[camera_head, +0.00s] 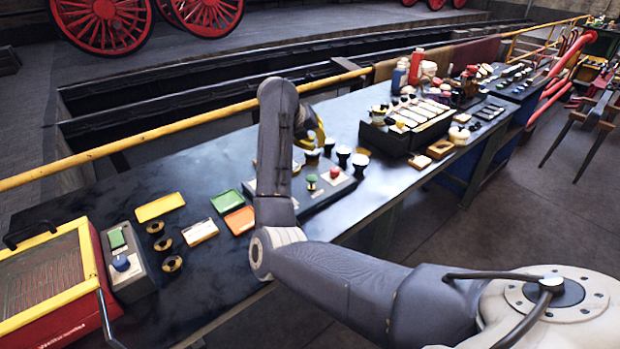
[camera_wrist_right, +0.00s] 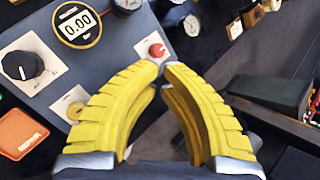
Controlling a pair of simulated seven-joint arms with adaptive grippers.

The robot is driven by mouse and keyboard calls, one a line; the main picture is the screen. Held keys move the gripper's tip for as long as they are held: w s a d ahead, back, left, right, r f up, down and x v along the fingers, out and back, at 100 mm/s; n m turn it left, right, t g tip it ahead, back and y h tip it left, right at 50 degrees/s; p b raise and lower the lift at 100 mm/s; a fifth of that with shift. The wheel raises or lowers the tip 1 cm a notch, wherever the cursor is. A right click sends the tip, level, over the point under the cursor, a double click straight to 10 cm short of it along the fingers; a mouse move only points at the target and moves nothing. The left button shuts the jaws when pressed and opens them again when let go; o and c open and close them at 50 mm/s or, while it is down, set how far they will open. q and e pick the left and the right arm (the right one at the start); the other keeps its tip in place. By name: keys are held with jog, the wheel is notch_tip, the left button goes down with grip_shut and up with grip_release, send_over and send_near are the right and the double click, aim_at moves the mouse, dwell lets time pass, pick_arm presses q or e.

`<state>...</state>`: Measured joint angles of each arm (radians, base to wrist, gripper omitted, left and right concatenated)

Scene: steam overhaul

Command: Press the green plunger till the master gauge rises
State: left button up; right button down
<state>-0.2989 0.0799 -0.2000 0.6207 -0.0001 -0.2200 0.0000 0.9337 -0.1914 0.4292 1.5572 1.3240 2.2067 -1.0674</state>
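The green plunger (camera_head: 311,180) stands on a grey-blue test panel (camera_head: 322,196) on the bench, beside a red plunger (camera_head: 335,172). In the right wrist view the panel carries a round digital gauge (camera_wrist_right: 78,26) reading 0.00, and the red plunger (camera_wrist_right: 157,50) shows just beyond my fingertips. I do not see the green plunger there; my fingers may hide it. My right gripper (camera_head: 318,132) is above the back of the panel. In the wrist view its yellow fingers (camera_wrist_right: 162,70) come together at the tips with nothing visible between them. My left gripper is not in view.
A black knob (camera_wrist_right: 22,66) is on the panel. Small dial gauges (camera_head: 343,153) stand at its back. A dark rack of parts (camera_head: 405,132) stands to the right.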

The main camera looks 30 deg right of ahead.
aim_at(312, 182)
jog(key=shift+f, duration=0.1)
jog(key=shift+f, duration=4.3)
jog(key=shift+f, duration=1.95)
jog(key=shift+r, duration=0.1)
dwell(0.5)
jog(key=shift+r, duration=1.85)
